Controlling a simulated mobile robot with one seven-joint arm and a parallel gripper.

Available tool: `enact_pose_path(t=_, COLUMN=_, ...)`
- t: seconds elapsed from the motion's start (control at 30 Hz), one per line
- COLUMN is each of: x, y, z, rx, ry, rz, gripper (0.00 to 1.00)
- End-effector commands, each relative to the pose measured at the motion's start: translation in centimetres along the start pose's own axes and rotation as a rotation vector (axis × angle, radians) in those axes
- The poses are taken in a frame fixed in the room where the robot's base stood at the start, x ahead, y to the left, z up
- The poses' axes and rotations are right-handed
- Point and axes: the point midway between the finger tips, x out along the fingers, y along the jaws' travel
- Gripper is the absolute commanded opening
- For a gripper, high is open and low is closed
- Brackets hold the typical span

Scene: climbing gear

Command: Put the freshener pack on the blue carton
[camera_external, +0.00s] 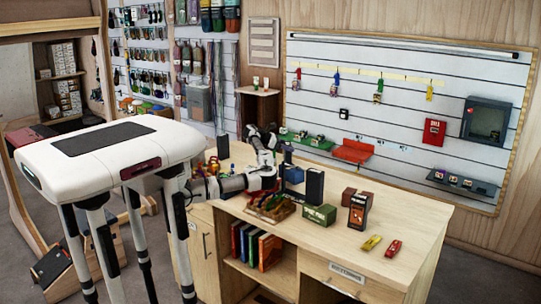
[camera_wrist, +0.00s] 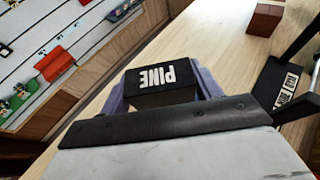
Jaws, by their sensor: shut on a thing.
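My gripper (camera_external: 288,156) is shut on the freshener pack, a black block with white PINE lettering (camera_wrist: 162,80), seen between its purple-blue fingers in the wrist view. In the external view a dark blue block (camera_external: 292,175) shows directly below the fingers, and a taller, near-black blue block (camera_external: 315,186) stands upright just to its right. I cannot tell for sure which of these is the blue carton and which is the held pack. The wrist view does not clearly show any blue carton; the gripper body hides what lies below the pack.
A green carton (camera_external: 319,215), a dark red-and-black carton (camera_external: 359,211) and a brown box (camera_external: 348,196) stand to the right on the wooden counter (camera_external: 420,215). A wooden tray (camera_external: 270,212) with colourful items sits at the front. Small yellow (camera_external: 371,243) and red (camera_external: 393,248) items lie near the right end.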

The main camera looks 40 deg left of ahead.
Motion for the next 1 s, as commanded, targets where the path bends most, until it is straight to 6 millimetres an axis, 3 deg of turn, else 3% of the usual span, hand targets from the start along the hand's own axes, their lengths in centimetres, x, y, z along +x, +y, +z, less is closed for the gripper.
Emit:
enact_pose_path(t=0.4, x=0.33, y=-0.01, z=-0.83, rx=0.001, ry=-0.001, rz=0.001, gripper=0.39)
enact_pose_path(t=0.43, x=0.32, y=-0.01, z=-0.8, rx=0.001, ry=-0.001, rz=0.001, gripper=0.66)
enact_pose_path(t=0.57, x=0.31, y=-0.01, z=-0.77, rx=0.001, ry=-0.001, rz=0.0, gripper=0.83)
enact_pose_path(t=1.0, x=-0.56, y=0.1, z=-0.62, rx=0.001, ry=-0.001, rz=0.004, gripper=0.85)
